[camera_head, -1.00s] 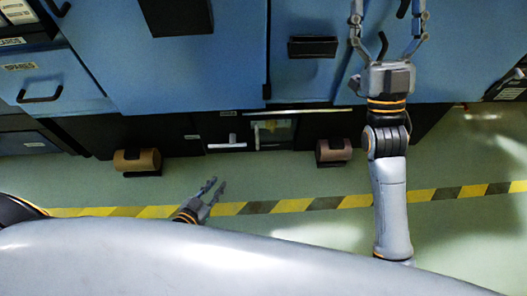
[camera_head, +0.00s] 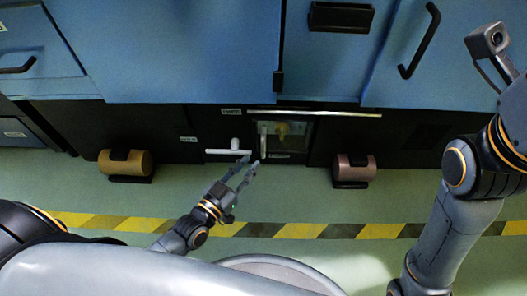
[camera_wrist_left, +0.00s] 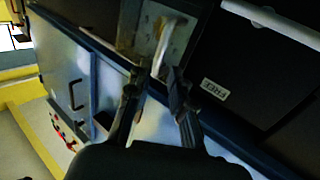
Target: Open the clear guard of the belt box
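The belt box (camera_head: 296,141) is a dark recess low in the machine front, behind a clear guard (camera_head: 285,148) with a yellowish part visible inside. A pale upright bar handle (camera_head: 263,143) is at the guard's left side. My left gripper (camera_head: 251,163) is open, just below and left of this handle. In the left wrist view, the handle (camera_wrist_left: 170,38) runs down toward the gap between the spread fingertips of my left gripper (camera_wrist_left: 156,76). I cannot tell whether they touch it. My right arm is at the right, its fingers out of frame.
A white T-shaped handle (camera_head: 228,152) is left of the guard. A brown roll (camera_head: 126,163) and a pinkish-brown roll (camera_head: 355,168) stand on either side. Blue cabinet doors (camera_head: 165,50) are above. A yellow-black floor stripe (camera_head: 300,230) crosses clear green floor.

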